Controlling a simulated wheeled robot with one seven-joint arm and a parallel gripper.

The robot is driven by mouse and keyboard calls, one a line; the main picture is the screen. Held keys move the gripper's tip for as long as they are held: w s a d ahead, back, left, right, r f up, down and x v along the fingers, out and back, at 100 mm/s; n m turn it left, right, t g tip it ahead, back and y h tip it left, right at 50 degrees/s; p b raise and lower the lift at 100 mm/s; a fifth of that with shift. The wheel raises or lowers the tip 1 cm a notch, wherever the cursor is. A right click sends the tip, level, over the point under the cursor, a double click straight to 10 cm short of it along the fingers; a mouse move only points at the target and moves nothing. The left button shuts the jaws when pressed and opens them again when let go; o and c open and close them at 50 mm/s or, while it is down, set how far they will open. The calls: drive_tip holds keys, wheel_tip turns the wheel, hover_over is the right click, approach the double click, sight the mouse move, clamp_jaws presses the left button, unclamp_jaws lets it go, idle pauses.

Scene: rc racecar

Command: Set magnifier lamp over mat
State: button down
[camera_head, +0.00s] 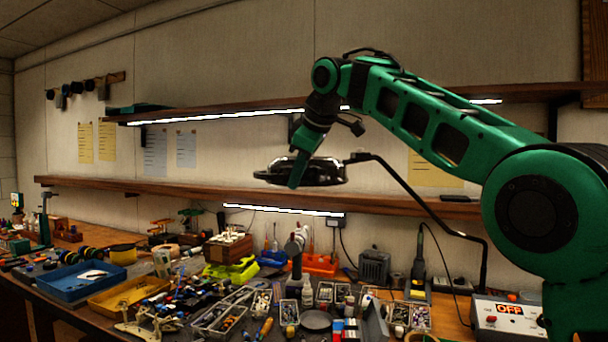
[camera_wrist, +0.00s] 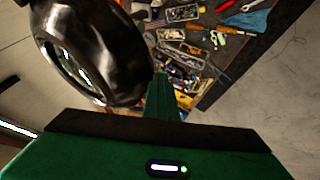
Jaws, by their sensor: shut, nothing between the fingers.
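The magnifier lamp has a round, glossy black head (camera_head: 325,172) in the middle of the head view, held well above the bench. Its thin black arm runs right and down to the bench near the control box. My gripper (camera_head: 298,178) is shut and empty, pointing down at the left part of the lamp head. In the wrist view, the lamp head (camera_wrist: 90,50) fills the upper left, tilted, right beside my shut green fingers (camera_wrist: 164,95). I cannot tell whether they touch it. I cannot make out the mat among the clutter.
The bench is crowded with a blue tray (camera_head: 80,283), a yellow tray (camera_head: 122,296), several parts bins (camera_head: 218,318) and tools. A control box (camera_head: 508,317) reading OFF stands at the right. Two wooden shelves (camera_head: 190,190) run along the wall behind the lamp.

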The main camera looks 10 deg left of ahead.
drive_tip(key=s+a+f+v, duration=0.1)
drive_tip(key=s+v, duration=0.1)
drive_tip(key=v, duration=1.1)
drive_tip(key=w+d+f+m+h, duration=0.1)
drive_tip(key=d+f+m, duration=0.4)
drive_tip(key=d, duration=0.5)
drive_tip(key=w+d+f+m+h, duration=0.1)
drive_tip(key=d+f+m+h, duration=0.1)
drive_tip(key=d+f, duration=0.6)
drive_tip(key=s+d+f+m+g+h, duration=0.1)
drive_tip(key=s+d+f+m, duration=0.3)
drive_tip(key=d, duration=0.5)
drive_tip(key=s+d+f+m+g, duration=0.1)
drive_tip(key=s+d+f+m, duration=0.1)
drive_tip(key=d+f, duration=0.6)
drive_tip(key=s+d+f+m+g, duration=0.2)
drive_tip(key=s+d+f+m, duration=0.4)
drive_tip(key=s+d+f, duration=0.7)
drive_tip(key=s+d+f+m+g, duration=0.1)
drive_tip(key=s+f+m, duration=0.1)
drive_tip(key=s+f, duration=0.3)
drive_tip(key=s+f+m, duration=0.2)
drive_tip(key=s+f, duration=0.3)
drive_tip(key=s, duration=0.6)
drive_tip(key=shift+s+d+f+g, duration=0.25)
drive_tip(key=shift+s+d+g, duration=0.1)
drive_tip(key=shift+g, duration=0.05)
